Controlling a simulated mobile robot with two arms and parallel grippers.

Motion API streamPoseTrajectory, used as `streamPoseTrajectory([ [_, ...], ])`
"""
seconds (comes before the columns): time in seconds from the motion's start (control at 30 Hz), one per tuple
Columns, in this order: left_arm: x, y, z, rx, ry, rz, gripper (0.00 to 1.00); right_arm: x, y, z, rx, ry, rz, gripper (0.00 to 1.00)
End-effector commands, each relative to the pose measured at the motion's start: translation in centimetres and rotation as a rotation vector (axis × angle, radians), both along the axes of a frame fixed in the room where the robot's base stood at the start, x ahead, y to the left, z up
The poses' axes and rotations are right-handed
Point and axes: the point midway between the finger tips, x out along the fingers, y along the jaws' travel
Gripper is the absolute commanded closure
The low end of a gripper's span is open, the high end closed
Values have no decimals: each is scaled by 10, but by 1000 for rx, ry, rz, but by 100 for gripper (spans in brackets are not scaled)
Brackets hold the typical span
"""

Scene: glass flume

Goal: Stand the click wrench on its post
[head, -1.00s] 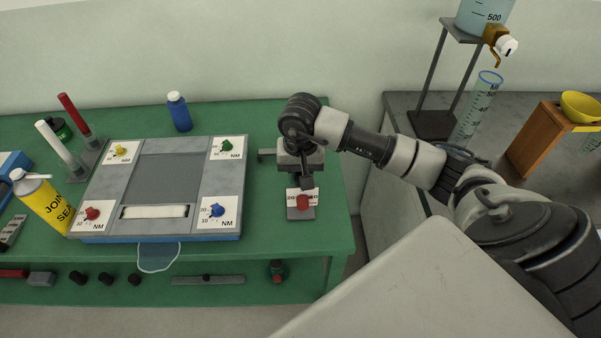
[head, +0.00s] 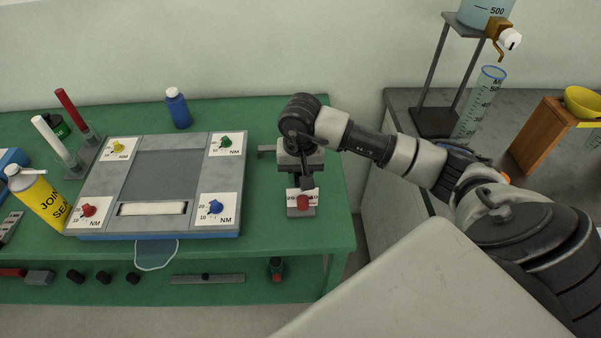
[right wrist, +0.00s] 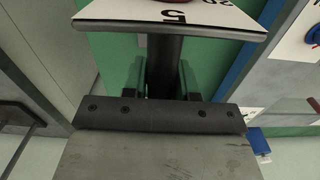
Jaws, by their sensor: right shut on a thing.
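My right gripper (head: 304,180) hangs over the right end of the green bench, pointing down. In the right wrist view the gripper (right wrist: 162,80) is shut on a dark upright stem (right wrist: 164,62), which I take for the click wrench. Beyond the stem is a white dial plate (right wrist: 170,12) with printed numbers. In the head view this plate (head: 291,197) and its red knob (head: 303,202) show just below the gripper, over a grey block (head: 300,212). I cannot tell whether the stem is joined to the plate. I cannot make out the wrench's post. My left gripper is out of view.
A grey panel (head: 120,225) with four-colour dials lies left of the gripper. A blue bottle (head: 178,110) stands behind it, and a yellow can (head: 42,202) at its left. Bare green bench (head: 262,225) lies between panel and block.

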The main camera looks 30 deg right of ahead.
Motion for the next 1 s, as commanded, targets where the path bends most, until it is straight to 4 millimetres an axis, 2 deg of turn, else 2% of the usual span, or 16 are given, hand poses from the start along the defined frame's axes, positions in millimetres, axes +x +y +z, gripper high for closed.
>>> streamPoseTrajectory([
  [0.33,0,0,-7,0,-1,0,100,1,0,-6,1,-3,0,100],
  [0.37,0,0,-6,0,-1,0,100,1,0,-5,1,-3,0,67],
  [0.53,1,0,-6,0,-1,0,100,0,0,-5,0,-1,0,42],
  [0.83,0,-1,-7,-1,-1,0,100,0,0,-5,-1,1,-1,42],
  [1.0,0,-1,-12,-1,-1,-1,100,1,-1,15,-2,-5,-1,42],
])
